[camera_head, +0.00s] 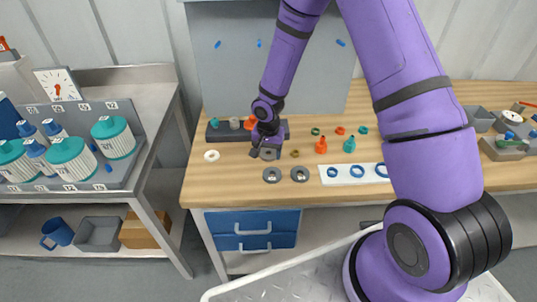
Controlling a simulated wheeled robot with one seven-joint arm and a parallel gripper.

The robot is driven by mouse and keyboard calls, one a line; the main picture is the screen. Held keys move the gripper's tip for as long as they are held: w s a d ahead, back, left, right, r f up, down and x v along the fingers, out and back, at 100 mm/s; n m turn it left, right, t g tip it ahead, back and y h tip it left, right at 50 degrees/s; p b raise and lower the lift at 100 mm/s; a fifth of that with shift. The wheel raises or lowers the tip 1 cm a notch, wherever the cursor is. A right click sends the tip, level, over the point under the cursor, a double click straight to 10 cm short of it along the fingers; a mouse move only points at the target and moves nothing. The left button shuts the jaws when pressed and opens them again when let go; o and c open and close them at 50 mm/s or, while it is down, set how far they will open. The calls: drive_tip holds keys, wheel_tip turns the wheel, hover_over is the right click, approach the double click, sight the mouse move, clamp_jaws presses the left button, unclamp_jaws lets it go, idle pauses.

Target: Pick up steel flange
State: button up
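Two dark grey ring-shaped flanges, the left one (272,175) and the right one (300,174), lie flat side by side near the front of the wooden workbench (225,185). A third grey round flange (269,155) lies behind them, partly hidden by my gripper (265,152). My gripper points down at this third flange, low over the bench. Whether its fingers touch the flange or are open or shut is too small to tell. Which of the discs is steel is not clear from their look.
A white ring (211,156) lies left of my gripper. Orange (321,146) and teal (349,145) fittings stand to its right, near a white strip with blue rings (354,173). A dark holder with fittings (222,133) stands behind. Teal-capped vessels (113,138) fill the left tray.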

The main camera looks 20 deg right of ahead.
drive_tip(key=shift+c, duration=1)
